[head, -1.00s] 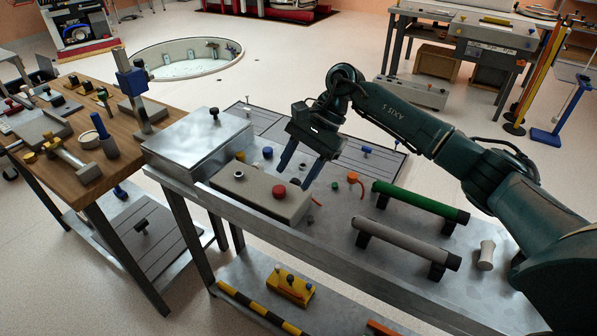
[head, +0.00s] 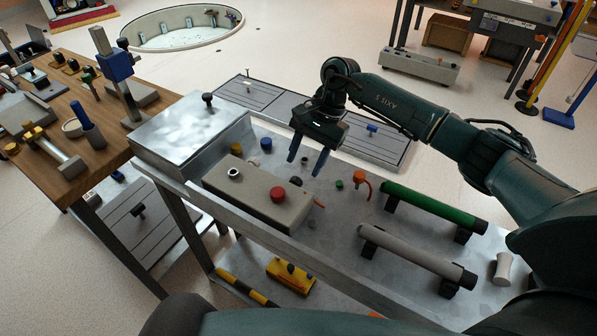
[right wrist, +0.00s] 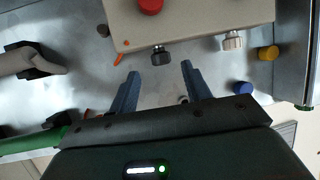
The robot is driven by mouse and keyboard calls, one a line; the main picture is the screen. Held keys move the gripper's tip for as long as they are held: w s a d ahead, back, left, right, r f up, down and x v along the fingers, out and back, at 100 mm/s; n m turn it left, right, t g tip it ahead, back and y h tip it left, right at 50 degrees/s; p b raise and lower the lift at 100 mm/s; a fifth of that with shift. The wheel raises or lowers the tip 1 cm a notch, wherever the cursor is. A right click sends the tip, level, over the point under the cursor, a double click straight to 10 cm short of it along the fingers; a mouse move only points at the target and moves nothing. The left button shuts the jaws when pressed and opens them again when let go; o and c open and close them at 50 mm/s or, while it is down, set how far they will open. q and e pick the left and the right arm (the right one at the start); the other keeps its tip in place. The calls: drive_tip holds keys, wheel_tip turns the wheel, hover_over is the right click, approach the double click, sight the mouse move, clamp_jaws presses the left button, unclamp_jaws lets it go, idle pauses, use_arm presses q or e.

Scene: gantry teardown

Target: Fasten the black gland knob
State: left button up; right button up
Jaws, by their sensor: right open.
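The black gland knob (right wrist: 160,56) sticks out of the side of a beige box (right wrist: 190,20) in the right wrist view. A silver ribbed knob (right wrist: 232,40) sits to its right on the same side. In the head view the box (head: 247,200) lies on the metal bench, and its far side is mostly hidden. My right gripper (head: 304,168) is open and empty beyond that side. In the right wrist view my right gripper (right wrist: 160,70) points at the black knob, which lies between the lines of its fingers, just past the tips. My left gripper is out of view.
A red button (head: 278,194) stands on the box. A metal case (head: 190,130) is at the bench's left end. Green (head: 430,206) and grey (head: 415,257) tubes on stands lie to the right. Small blue (head: 266,144) and yellow (head: 237,149) caps sit behind the box.

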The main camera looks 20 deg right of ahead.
sight(298, 178)
drive_tip(key=x, duration=0.5)
drive_tip(key=shift+p, duration=0.3)
